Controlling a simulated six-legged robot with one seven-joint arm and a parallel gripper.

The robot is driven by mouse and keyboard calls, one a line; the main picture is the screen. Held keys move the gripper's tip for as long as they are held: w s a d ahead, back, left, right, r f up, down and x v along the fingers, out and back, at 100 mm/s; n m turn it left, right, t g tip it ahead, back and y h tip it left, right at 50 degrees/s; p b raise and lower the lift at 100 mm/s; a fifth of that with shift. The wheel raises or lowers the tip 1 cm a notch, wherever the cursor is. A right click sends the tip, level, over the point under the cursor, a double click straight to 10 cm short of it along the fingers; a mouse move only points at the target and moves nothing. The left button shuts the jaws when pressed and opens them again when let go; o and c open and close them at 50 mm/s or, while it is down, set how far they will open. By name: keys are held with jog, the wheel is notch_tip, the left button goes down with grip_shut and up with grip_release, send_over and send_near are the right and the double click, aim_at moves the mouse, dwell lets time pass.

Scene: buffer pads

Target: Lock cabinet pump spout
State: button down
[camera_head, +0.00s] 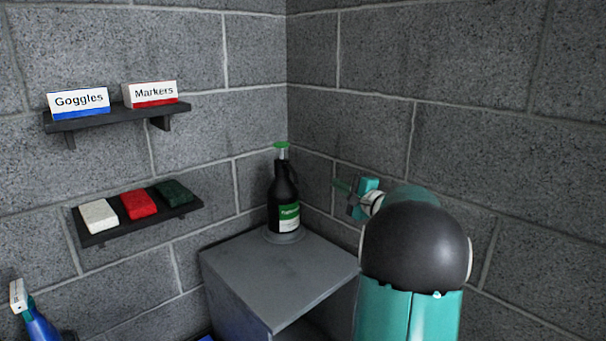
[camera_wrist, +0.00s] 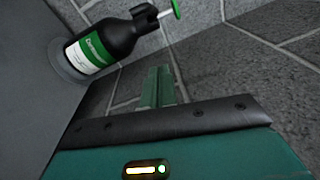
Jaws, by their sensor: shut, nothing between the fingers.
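A black pump bottle (camera_head: 284,203) with a green and white label stands upright on a grey cabinet (camera_head: 265,268) in the wall corner. Its green pump spout (camera_head: 281,146) sits on top, with a pale stem showing below it. In the wrist view the bottle (camera_wrist: 103,42) appears tilted at upper left, with the green spout (camera_wrist: 176,9) at the top edge. My gripper (camera_head: 341,187) is to the right of the bottle, apart from it, at about the height of its upper body. Its green fingers (camera_wrist: 158,86) are shut and empty in the wrist view.
A lower shelf (camera_head: 100,238) holds white, red and green blocks. A blue spray bottle (camera_head: 40,326) is at lower left. Block walls close behind the cabinet.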

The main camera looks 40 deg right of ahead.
jog(key=shift+w, duration=0.1)
jog(key=w+a+r, duration=0.1)
jog(key=w+a, duration=0.2)
jog(key=w, duration=0.8)
jog(key=shift+a, duration=0.15)
jog(key=shift+a+r+h, duration=0.1)
jog(key=shift+a+h, duration=0.2)
jog(key=shift+h, duration=0.2)
dwell(0.3)
